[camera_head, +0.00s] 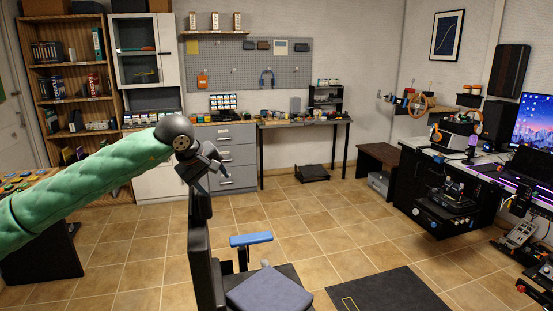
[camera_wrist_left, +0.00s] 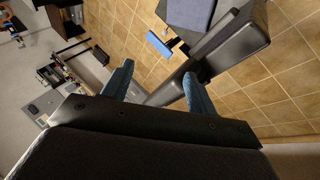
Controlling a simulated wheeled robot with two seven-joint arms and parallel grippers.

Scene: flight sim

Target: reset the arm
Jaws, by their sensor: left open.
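My left arm, in a green sleeve, reaches in from the left in the head view. My left gripper (camera_head: 212,172) is raised in the air above and behind the top of a black chair back. In the left wrist view my left gripper (camera_wrist_left: 158,90) shows two blue-grey fingers spread apart with nothing between them. The black chair (camera_head: 200,245) has a blue-grey cushion (camera_head: 268,291) and a blue armrest pad (camera_head: 251,239). The chair also shows beyond the fingers in the wrist view (camera_wrist_left: 225,45). My right gripper is not in view.
A desk with a laptop and monitor (camera_head: 533,122) stands at the right. A workbench (camera_head: 300,122) and grey drawers (camera_head: 232,158) line the back wall below a pegboard. A wooden shelf (camera_head: 70,55) stands back left. Tiled floor (camera_head: 310,222) is open in the middle, with a dark mat (camera_head: 390,290) in front.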

